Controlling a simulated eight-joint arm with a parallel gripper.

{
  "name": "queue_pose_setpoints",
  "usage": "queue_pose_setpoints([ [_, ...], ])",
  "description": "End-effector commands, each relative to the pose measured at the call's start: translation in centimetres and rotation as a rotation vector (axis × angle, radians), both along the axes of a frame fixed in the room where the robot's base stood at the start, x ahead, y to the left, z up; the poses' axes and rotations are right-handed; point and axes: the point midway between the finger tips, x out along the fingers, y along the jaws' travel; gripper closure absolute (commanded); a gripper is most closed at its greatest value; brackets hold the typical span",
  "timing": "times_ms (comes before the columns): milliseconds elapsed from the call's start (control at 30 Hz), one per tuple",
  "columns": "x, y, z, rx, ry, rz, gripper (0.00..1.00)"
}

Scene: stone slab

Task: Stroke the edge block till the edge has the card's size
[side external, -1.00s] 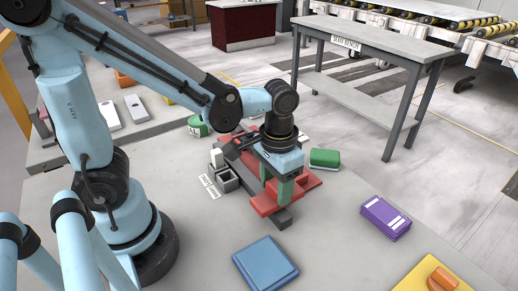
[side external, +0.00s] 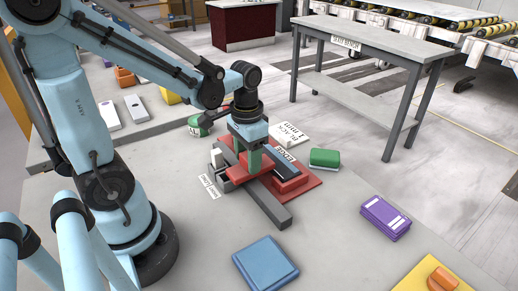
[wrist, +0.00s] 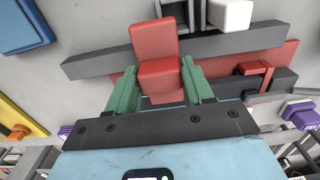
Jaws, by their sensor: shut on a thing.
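My gripper (side external: 247,158) is shut on a red block (side external: 240,173), with one green finger on each side of it. In the wrist view the block (wrist: 155,45) fills the gap between the fingers (wrist: 160,85), and its upper part reaches over a long dark grey bar (wrist: 90,63). In the side view the bar (side external: 270,205) runs out toward the front right of the block. A dark slab with a white "EDGE" label (side external: 285,153) lies beside it above a red base (side external: 312,184). Its worked edge is too small to judge. A white lettered card (side external: 290,135) stands behind.
A grey holder with a white piece (side external: 217,158) stands just left of my gripper, near small white labels (side external: 209,187). A green block (side external: 324,158), a purple block (side external: 385,217) and a blue block (side external: 265,264) lie around.

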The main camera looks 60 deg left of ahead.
Motion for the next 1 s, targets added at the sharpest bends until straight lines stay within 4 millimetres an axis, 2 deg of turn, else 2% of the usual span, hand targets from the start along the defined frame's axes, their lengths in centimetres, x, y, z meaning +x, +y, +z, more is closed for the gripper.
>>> queue_pose_setpoints([
  [33, 0.3, 1.1, 0.0, 0.002, -0.01, 0.008, 1.0],
  [200, 0.2, 3.2, 0.0, 0.001, -0.01, 0.003, 1.0],
  [600, 0.2, 3.6, 0.0, 0.0, -0.011, -0.002, 1.0],
  [633, 0.2, 3.6, 0.0, 0.0, -0.011, -0.002, 0.44],
  [733, 0.2, 3.6, 0.0, 0.0, -0.01, -0.002, 0.29],
  [1000, 0.1, 3.6, 0.0, 0.0, -0.006, -0.001, 0.28],
])
